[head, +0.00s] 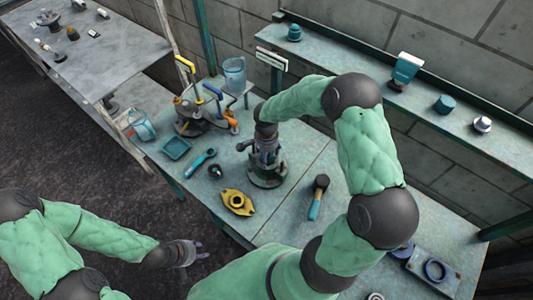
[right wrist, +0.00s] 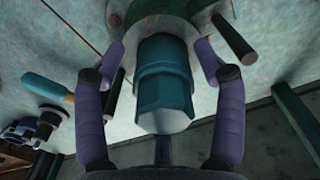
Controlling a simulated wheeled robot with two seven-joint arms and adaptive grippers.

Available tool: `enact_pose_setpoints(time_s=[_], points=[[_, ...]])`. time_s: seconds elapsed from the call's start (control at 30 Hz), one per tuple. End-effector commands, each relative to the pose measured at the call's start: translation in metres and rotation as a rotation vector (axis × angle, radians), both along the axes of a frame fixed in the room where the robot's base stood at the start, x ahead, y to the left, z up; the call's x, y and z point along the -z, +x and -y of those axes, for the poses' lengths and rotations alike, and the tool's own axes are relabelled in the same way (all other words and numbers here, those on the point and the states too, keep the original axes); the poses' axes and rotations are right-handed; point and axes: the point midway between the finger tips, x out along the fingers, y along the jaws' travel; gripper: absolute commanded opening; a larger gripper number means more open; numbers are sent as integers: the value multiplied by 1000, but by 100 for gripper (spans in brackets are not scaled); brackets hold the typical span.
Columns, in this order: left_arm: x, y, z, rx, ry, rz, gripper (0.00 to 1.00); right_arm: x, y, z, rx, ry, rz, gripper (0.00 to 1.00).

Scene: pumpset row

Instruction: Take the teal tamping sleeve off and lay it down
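The teal tamping sleeve (right wrist: 164,85) stands out between the purple fingers of my right gripper (right wrist: 160,52) in the right wrist view. A gap shows on each side of it, so the fingers are open around it and not clamped. In the head view my right gripper (head: 265,142) is over the dark upright pump (head: 268,172) on the workbench, and the sleeve is mostly hidden there. My left gripper (head: 195,251) is empty, its fingers apart, over the dark floor left of the bench.
A wall shelf (head: 360,62) runs along the back.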

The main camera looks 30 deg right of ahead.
Motion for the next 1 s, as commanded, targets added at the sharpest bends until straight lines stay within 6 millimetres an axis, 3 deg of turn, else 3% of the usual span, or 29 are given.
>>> enact_pose_setpoints(time_s=[0.03,0.17,0.2,0.23,0.37,0.4,0.73,0.77,0.8,0.87,1.0], points=[[0,0,0,0,0,0,40,0,0,0,0,0,0,46],[0,0,0,0,0,0,40,0,0,0,0,0,0,9],[0,0,0,0,0,0,40,0,0,0,-1,0,0,8],[0,0,0,0,0,0,40,0,0,0,-1,0,0,47],[0,0,0,0,0,0,40,0,0,0,-1,1,-1,11],[0,0,0,0,0,0,40,0,0,0,-1,0,0,7],[-3,0,0,0,0,0,40,-6,0,0,-1,0,0,7],[-4,0,0,0,0,0,40,-7,0,0,-1,0,0,0],[-3,0,0,0,0,0,40,-6,0,0,-1,0,0,63],[-3,0,0,0,0,0,40,-5,0,0,-1,0,0,79],[-3,0,0,0,0,0,40,-5,0,0,-1,0,0,79]])
